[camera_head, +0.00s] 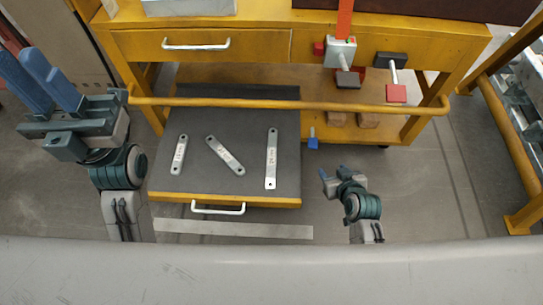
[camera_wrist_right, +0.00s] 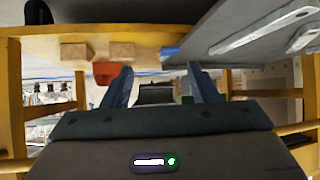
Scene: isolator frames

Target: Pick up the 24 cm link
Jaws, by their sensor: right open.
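Three flat silver links lie apart on the dark floor of the open drawer (camera_head: 205,120): a short one (camera_head: 179,155) at left, a tilted middle one (camera_head: 226,155), and the longest (camera_head: 271,158) at right. Their markings are too small to read, so I cannot tell which is marked 24 cm. My right gripper (camera_head: 333,172) is open and empty, right of the drawer. Its blue fingers stand apart in the right wrist view (camera_wrist_right: 160,85), with the longest link (camera_wrist_right: 262,34) at upper right. My left gripper (camera_head: 30,65) is left of the drawer, fingers apart and empty.
A blue-handled tool (camera_head: 313,140) shows just right of the drawer. Wooden blocks (camera_head: 369,120) sit on the lower shelf. A yellow frame (camera_head: 510,130) stands at far right. Floor right of my right gripper is clear.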

